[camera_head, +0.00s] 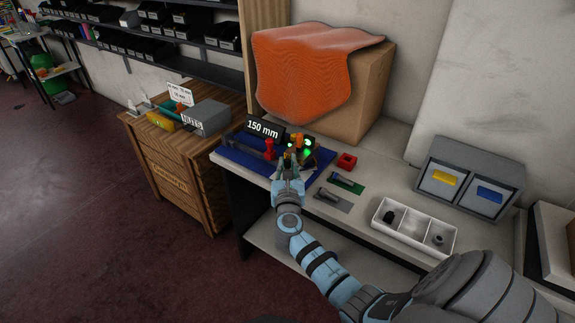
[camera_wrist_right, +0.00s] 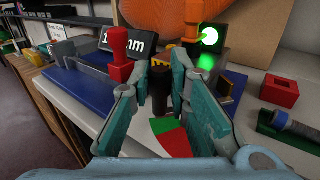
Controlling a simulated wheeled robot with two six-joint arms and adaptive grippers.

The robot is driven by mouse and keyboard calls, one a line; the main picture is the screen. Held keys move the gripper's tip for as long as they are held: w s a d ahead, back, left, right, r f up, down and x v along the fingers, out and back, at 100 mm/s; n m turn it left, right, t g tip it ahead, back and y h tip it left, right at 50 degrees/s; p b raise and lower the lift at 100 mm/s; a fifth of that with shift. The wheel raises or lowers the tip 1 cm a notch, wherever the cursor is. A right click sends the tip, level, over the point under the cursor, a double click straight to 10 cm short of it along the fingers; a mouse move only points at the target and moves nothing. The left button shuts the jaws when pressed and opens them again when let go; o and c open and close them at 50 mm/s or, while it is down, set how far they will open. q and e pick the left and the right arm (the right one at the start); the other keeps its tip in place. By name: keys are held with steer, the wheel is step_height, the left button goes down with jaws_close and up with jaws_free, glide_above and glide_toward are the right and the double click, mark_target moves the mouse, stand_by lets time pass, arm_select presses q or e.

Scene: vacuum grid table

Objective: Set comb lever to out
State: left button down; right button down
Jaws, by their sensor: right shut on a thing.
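My right gripper (camera_head: 288,162) reaches over the front of the blue-based device on the table. In the right wrist view, my right gripper (camera_wrist_right: 166,72) is closed around a dark upright handle (camera_wrist_right: 160,92), which looks like the comb lever. A red and green sector plate (camera_wrist_right: 168,136) lies below the handle, between my fingers. The yellow toothed piece behind it (camera_wrist_right: 162,59) is partly hidden. A red post (camera_wrist_right: 119,56) stands to the left and an orange post (camera_wrist_right: 191,20) behind. My left gripper is not in view.
A display reading "150 mm" (camera_head: 263,128) stands on the device's blue base (camera_head: 232,156). A green light (camera_wrist_right: 209,37) glows beside the orange post. A red block (camera_head: 346,161), a green pad (camera_head: 347,183) and a white divided tray (camera_head: 413,228) are to the right.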

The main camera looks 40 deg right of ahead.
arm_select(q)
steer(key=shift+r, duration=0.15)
arm_select(e)
steer(key=shift+s, duration=0.1)
steer(key=shift+s+n+t+y+p, duration=0.6)
steer(key=shift+n+t+y, duration=0.15)
steer(key=shift+y, duration=0.25)
steer(key=shift+s+a+f+n+t+y, duration=0.1)
steer(key=shift+s+n+t+y, duration=0.4)
steer(key=shift+n+y, duration=0.4)
steer(key=s+n+y+b, duration=0.1)
steer(key=y, duration=0.1)
steer(key=shift+s+f+t+y, duration=0.1)
steer(key=shift+s+t+y, duration=0.05)
steer(key=shift+t+y, duration=0.2)
steer(key=shift+s+n+y+b, duration=0.4)
steer(key=shift+s+n+y, duration=0.1)
steer(key=shift+n+y, duration=0.05)
steer(key=shift+s+d, duration=0.3)
steer(key=shift+s, duration=0.35)
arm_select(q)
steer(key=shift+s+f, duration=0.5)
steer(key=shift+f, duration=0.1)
arm_select(e)
steer(key=shift+s, duration=0.1)
steer(key=shift+d+r, duration=0.15)
steer(key=shift+r, duration=0.1)
